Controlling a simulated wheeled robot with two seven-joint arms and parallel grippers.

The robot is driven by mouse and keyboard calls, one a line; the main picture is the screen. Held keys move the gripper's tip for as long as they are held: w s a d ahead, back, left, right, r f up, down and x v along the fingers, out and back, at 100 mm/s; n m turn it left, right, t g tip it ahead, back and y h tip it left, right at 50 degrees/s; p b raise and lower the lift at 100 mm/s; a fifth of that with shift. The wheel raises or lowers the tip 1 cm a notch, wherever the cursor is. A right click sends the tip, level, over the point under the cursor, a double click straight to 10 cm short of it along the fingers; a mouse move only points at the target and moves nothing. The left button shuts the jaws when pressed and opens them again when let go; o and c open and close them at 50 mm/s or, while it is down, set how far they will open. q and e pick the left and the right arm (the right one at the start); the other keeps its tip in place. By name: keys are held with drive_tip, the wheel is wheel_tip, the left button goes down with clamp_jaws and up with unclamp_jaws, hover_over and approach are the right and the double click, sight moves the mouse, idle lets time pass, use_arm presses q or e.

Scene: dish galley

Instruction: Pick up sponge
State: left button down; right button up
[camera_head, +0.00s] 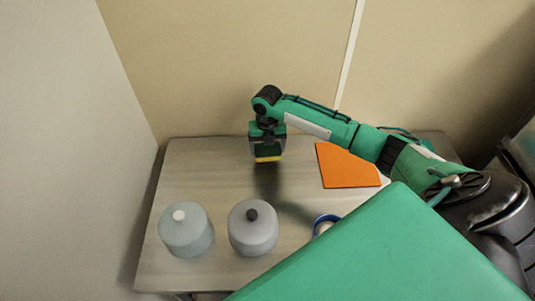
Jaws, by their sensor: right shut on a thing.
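A sponge (268,159) shows as a yellow strip with a dark upper part, just below the fingers of my right gripper (267,147). My right gripper is shut on the sponge and points downward, near the back of the metal table. The sponge appears held above the tabletop, with a dark shadow below it. My left gripper is not in view.
Two rounded lidded containers, one pale blue (187,232) and one grey (253,231), stand at the table's front left. An orange board (346,169) lies right of the gripper. A blue-rimmed round item (322,220) is partly hidden. The table (200,170) is clear at back left.

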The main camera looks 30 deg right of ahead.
sight(268, 149)
wheel_tip(268, 149, up, 16)
drive_tip(key=b, duration=0.3)
drive_tip(key=shift+r, duration=0.15)
drive_tip(key=o, duration=0.4)
drive_tip(key=c, duration=0.3)
drive_tip(key=shift+c, duration=0.2)
